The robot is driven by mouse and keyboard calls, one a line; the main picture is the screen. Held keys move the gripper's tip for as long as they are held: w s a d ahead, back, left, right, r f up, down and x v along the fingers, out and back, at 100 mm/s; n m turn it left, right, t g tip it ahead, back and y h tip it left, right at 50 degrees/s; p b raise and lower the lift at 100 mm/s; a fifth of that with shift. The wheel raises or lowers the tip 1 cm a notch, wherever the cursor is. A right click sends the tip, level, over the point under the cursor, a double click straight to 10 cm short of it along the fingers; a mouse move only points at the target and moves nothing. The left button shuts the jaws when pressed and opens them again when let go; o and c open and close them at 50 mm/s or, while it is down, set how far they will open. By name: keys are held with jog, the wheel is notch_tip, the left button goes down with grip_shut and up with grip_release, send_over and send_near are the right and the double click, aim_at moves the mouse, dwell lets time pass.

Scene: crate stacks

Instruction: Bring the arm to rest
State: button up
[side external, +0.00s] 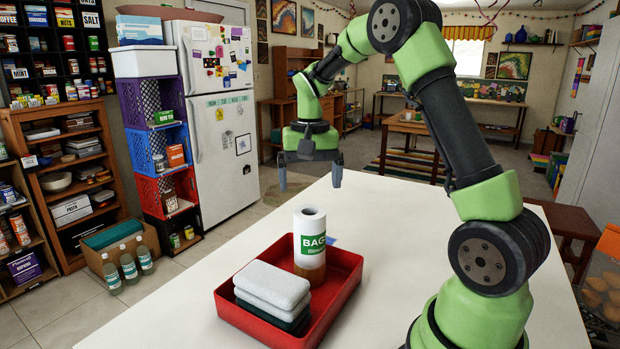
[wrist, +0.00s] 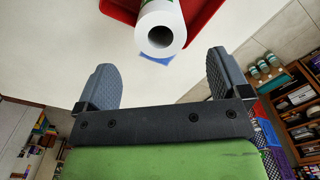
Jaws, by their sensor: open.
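My gripper (side external: 310,178) hangs from the green arm above the far part of the white table, fingers pointing down. Its two grey fingers are wide apart with nothing between them. In the wrist view my gripper (wrist: 163,85) also shows open and empty. The red tray (side external: 342,300) is on the table, apart from my gripper and nearer the side camera. It holds a white roll labelled BAGS (side external: 310,240) standing upright and a stack of folded cloths (side external: 272,286). The roll's end (wrist: 160,36) shows in the wrist view.
A stack of coloured crates (side external: 172,145) stands left of the fridge (side external: 228,150), beyond the table. Bottles (side external: 128,266) stand on the floor left of the table. A small blue patch (side external: 331,241) lies by the tray. The table (side external: 400,215) is otherwise clear.

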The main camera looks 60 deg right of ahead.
jog(key=s+a+r+n+t, duration=0.3)
jog(key=s+a+r, duration=0.2)
jog(key=a+r, duration=0.35)
jog(key=s+a+n+t+y, duration=0.2)
jog(key=s+a+n+t, duration=0.1)
jog(key=s+a, duration=0.5)
jog(key=s+t, duration=0.1)
jog(key=s, duration=0.2)
jog(key=shift+a+r+n, duration=0.3)
jog(key=shift+a+r, duration=0.1)
